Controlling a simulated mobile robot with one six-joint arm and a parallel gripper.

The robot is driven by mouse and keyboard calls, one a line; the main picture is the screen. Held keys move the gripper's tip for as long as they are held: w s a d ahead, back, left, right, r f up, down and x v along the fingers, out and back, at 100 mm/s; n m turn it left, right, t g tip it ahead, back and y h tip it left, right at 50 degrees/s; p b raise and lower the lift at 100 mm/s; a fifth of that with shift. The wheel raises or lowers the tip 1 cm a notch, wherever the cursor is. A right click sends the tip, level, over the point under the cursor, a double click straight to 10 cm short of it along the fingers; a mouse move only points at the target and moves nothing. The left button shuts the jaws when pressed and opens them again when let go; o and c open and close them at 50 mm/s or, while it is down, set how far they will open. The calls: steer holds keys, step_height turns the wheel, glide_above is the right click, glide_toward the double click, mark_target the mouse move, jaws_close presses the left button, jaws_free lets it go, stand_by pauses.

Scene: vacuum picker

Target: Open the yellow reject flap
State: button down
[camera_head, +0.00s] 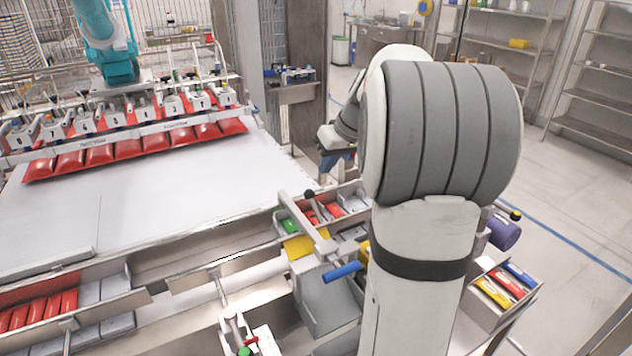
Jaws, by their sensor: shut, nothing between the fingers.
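A small yellow panel (299,246) shows at the front of a compartment at the right end of the machine, below a green item. It looks like the yellow reject flap and appears closed, though its edges are too small to tell surely. Another yellow sliver (363,250) shows at the left edge of my arm, which hides the rest of it. My own arm fills the centre right of the view. One of its links reaches left behind the large grey joint. My gripper and its fingertips cannot be made out; the arm hides that area.
A blue handle (342,272) on a metal lever sticks out near the yellow panel, above an open grey bin (331,302). A tray (495,310) with red, yellow and blue items stands at lower right. Red packs (150,142) hang under the picker bar. Floor is clear at right.

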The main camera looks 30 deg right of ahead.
mark_target(311, 191)
steer(key=p+x, duration=0.1)
steer(key=x, duration=0.6)
steer(key=shift+w+a+f, duration=0.15)
steer(key=shift+f, duration=0.25)
